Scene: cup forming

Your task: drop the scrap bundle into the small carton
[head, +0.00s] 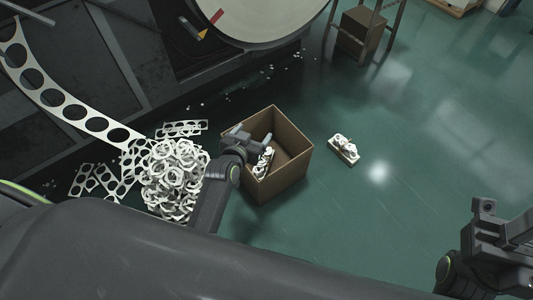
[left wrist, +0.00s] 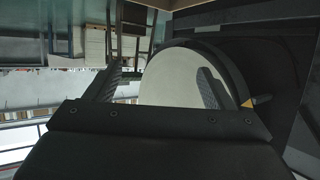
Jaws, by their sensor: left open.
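The small carton (head: 293,168) is an open-topped brown box on the green floor in the middle of the head view. A white scrap bundle (head: 264,164) lies inside it against the left side, partly hidden by my left gripper. Another white scrap bundle (head: 343,150) lies on the floor right of the carton. My left gripper (head: 264,144) is over the carton's left part, open, with nothing between its fingers. The left wrist view shows its two fingers (left wrist: 158,88) spread apart. My right gripper (head: 515,235) is at the lower right, far from the carton; its jaw opening is unclear.
A heap of white scrap rings (head: 172,178) and punched strips lies left of the carton. A long punched strip (head: 65,103) hangs down to it from upper left. A large round machine part (head: 258,18) is behind. A brown box (head: 360,35) stands in a rack. The floor at right is clear.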

